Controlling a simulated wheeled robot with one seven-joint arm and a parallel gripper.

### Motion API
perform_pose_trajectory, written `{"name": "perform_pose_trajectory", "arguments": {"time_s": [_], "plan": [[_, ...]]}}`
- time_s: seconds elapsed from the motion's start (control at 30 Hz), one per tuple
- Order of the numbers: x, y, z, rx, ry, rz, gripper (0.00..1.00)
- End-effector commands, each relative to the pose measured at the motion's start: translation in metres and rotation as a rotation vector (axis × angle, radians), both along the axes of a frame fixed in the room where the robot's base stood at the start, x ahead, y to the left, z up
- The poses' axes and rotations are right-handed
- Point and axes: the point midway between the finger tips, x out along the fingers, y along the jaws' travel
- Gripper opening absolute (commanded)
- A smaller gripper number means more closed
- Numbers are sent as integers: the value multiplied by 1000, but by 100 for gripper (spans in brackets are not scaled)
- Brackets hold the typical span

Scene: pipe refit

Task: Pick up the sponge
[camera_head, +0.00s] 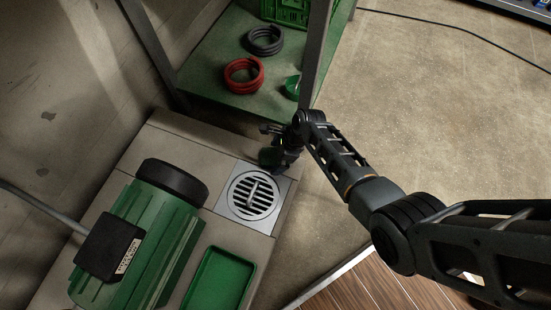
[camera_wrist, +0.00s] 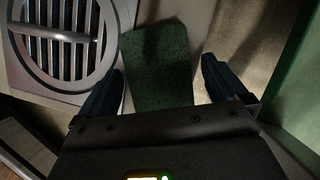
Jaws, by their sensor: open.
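The sponge is a dark green, rough-textured block (camera_wrist: 158,55) in the wrist view, lying beside the drain grate. My gripper (camera_wrist: 163,72) is open, with one dark finger on each side of the sponge and a visible gap to both. Its near end is hidden behind the gripper body.
The metal drain grate (camera_head: 253,195) is just left of the sponge in the wrist view. A green motor (camera_head: 150,240) and an empty green tray (camera_head: 220,279) stand nearer. A green shelf (camera_head: 205,80) holds a red hose coil (camera_head: 243,75) and a dark coil (camera_head: 263,41); its post is close to my arm.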

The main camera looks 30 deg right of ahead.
Motion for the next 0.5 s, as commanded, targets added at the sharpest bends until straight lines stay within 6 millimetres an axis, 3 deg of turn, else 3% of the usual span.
{"name": "perform_pose_trajectory", "arguments": {"time_s": [0.13,0.5], "plan": [[0,0,1,0,0,0,99],[0,0,1,0,0,0,64]]}}
